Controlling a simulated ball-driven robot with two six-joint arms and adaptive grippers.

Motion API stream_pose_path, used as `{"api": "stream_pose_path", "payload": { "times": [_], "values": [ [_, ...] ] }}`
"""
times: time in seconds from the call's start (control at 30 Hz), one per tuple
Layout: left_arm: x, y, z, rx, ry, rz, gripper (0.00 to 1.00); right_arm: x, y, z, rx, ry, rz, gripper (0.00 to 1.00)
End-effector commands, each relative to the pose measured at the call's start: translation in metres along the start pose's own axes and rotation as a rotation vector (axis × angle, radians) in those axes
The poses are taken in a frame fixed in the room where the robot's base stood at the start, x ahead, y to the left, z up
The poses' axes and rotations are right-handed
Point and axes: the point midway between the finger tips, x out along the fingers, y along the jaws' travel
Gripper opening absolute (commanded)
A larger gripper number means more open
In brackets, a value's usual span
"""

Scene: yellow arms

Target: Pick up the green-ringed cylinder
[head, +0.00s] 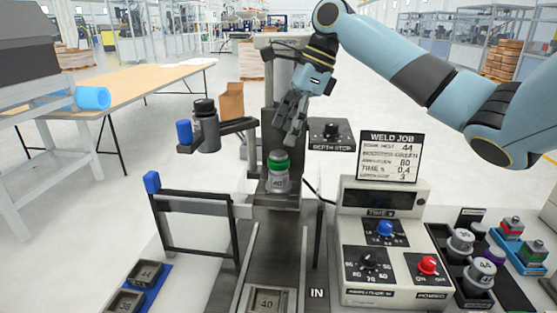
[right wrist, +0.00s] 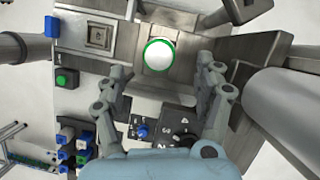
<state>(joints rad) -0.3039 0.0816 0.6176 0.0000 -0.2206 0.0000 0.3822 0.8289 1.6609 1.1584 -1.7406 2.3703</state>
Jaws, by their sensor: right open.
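The green-ringed cylinder (head: 279,182) is grey with a green band near its top and "40" on its side. It stands upright on the machine's centre block in the head view. In the right wrist view it shows from above as a white disc with a green rim (right wrist: 158,56). My right gripper (head: 289,132) is open just above it in the head view. In the right wrist view the right gripper's fingers (right wrist: 163,70) are spread to either side, with the cylinder between and slightly beyond their tips. No contact shows. My left gripper is not in view.
A slotted plate marked "40" (head: 268,301) lies in front. A depth stop box (head: 331,133), a weld job sign (head: 390,158) and a control box (head: 381,250) stand to the right. A tray of grey cylinders (head: 462,241) is at far right. A blue-knobbed frame (head: 190,194) stands left.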

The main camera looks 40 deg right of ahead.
Motion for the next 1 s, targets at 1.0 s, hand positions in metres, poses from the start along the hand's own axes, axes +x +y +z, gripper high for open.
{"api": "stream_pose_path", "payload": {
  "times": [1.0],
  "values": [
    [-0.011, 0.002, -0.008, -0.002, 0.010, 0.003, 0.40, 0.066, 0.002, -0.003, 0.000, 0.001, 0.000, 0.41]
  ]
}}
